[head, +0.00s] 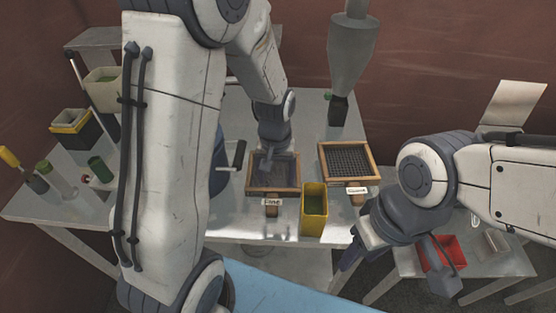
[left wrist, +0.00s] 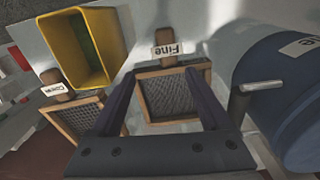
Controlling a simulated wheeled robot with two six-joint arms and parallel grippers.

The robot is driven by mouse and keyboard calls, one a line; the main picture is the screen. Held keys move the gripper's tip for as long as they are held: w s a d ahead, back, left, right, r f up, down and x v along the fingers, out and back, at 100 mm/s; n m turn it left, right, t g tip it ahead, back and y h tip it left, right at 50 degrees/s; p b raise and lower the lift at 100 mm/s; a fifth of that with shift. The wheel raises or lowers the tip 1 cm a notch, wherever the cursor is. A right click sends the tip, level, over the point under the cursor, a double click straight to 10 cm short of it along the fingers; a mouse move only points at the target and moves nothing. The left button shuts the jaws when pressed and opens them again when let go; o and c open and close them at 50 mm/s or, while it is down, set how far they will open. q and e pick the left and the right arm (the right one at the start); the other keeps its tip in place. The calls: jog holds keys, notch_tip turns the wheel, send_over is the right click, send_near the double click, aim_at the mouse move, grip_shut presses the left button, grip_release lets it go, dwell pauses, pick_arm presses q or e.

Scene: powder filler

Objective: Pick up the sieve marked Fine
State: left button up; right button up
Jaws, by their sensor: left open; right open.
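The sieve marked Fine (head: 293,185) lies on the grey table in the head view, a wooden square frame with dark mesh and a short handle with a white label toward the front. My left gripper (head: 272,150) is above it, pointing down and partly covering it. In the left wrist view the Fine sieve (left wrist: 172,118) shows between and beyond the open fingers of my left gripper (left wrist: 160,74), with its label upside down. Nothing is held. My right gripper (head: 397,268) is open and empty off the table's right front corner.
A second sieve (head: 345,158), labelled Coarse in the left wrist view (left wrist: 72,132), lies to the right. A yellow open container (head: 314,212) stands between the handles. A blue drum (left wrist: 290,95) with a crank is close beside the Fine sieve. A red tray (head: 440,250) sits on a side table.

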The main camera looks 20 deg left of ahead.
pick_arm(q)
jog(key=w+a+f+n, duration=0.1)
jog(key=a, duration=0.1)
jog(key=p, duration=0.1)
send_over(272, 196)
notch_tip(272, 196, down, 5)
jog(key=shift+r, duration=0.1)
jog(key=shift+s+f+p, duration=0.1)
jog(key=shift+f+p, duration=1)
jog(key=shift+f, duration=1.8)
grip_shut()
